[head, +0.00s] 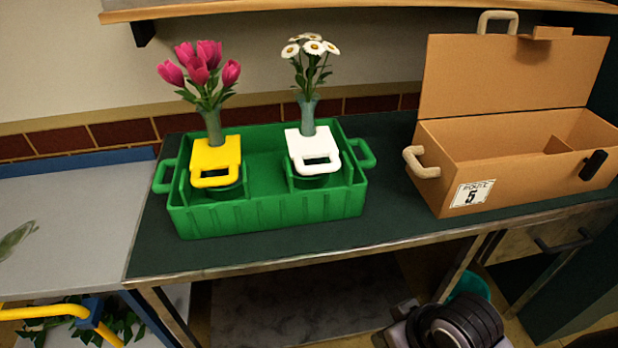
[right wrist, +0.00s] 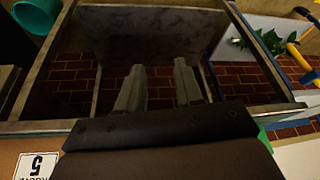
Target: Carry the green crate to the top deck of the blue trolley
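The green crate (head: 265,213) stands level on the dark green bench top in the head view, with a loop handle at each end. It holds two vases, one with pink tulips (head: 200,70) and a yellow handled collar, one with white daisies (head: 312,50) and a white handled collar. A sliver of green shows in the right wrist view. The blue trolley (head: 100,158) is at the left, its grey top deck beside the bench. My right gripper (right wrist: 160,68) is open and empty, with the floor and bench frame beyond its fingers. My left gripper is out of view.
An open cardboard box (head: 450,165) marked 5 stands right of the crate, with a gap between. A leafy sprig (head: 15,240) lies on the trolley deck; the rest of the visible deck is clear. The trolley has a yellow bar (head: 45,311). A teal bucket (head: 473,283) stands below.

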